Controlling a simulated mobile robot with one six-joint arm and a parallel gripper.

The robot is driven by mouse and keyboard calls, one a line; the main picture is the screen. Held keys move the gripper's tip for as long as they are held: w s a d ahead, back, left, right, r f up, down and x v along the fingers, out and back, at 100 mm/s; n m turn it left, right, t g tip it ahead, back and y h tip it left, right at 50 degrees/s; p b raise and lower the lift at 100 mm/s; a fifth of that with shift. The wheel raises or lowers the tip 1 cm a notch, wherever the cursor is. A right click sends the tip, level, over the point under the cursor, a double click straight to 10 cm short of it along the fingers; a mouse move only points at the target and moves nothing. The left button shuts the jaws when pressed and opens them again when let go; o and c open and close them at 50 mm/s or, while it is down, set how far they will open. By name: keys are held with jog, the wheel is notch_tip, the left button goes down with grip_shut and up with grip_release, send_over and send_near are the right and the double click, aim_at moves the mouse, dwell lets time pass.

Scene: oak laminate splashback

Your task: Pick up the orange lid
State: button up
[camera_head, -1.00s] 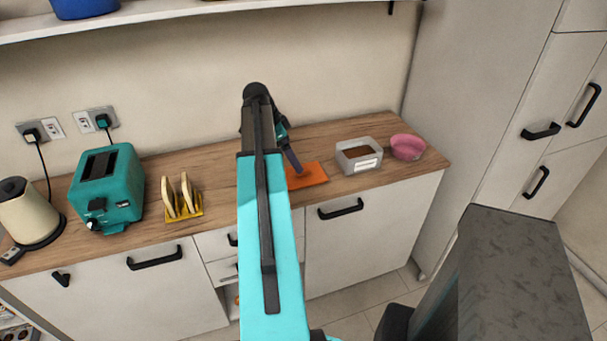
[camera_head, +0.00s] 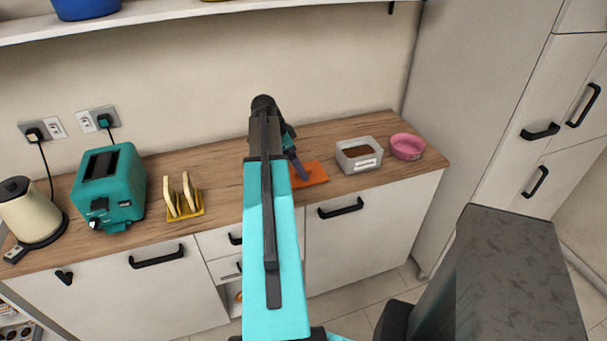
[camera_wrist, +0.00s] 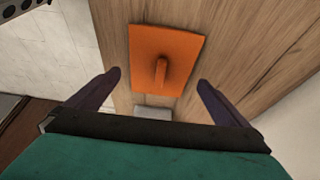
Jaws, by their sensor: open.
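The orange lid (camera_head: 313,174) lies flat on the wooden counter, a square plate with a raised handle in its middle. In the wrist view the lid (camera_wrist: 165,52) is ahead of my gripper (camera_wrist: 159,78), and its handle stands between the lines of the two fingers. My gripper (camera_head: 299,171) is open and empty, with its dark fingers wide apart. In the head view a finger overlaps the lid's near left part; I cannot tell whether it touches. My arm hides part of the counter to the left of the lid.
A clear container with brown contents (camera_head: 359,157) and a pink bowl (camera_head: 407,147) stand to the right of the lid. Toast in a yellow rack (camera_head: 185,212), a teal toaster (camera_head: 108,190) and a cream kettle (camera_head: 28,212) stand to the left. A shelf (camera_head: 200,16) runs above.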

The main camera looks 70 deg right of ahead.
jog(key=shift+p+x, duration=0.65)
jog(key=shift+x, duration=1.6)
jog(key=shift+d, duration=0.1)
jog(key=c, duration=0.7)
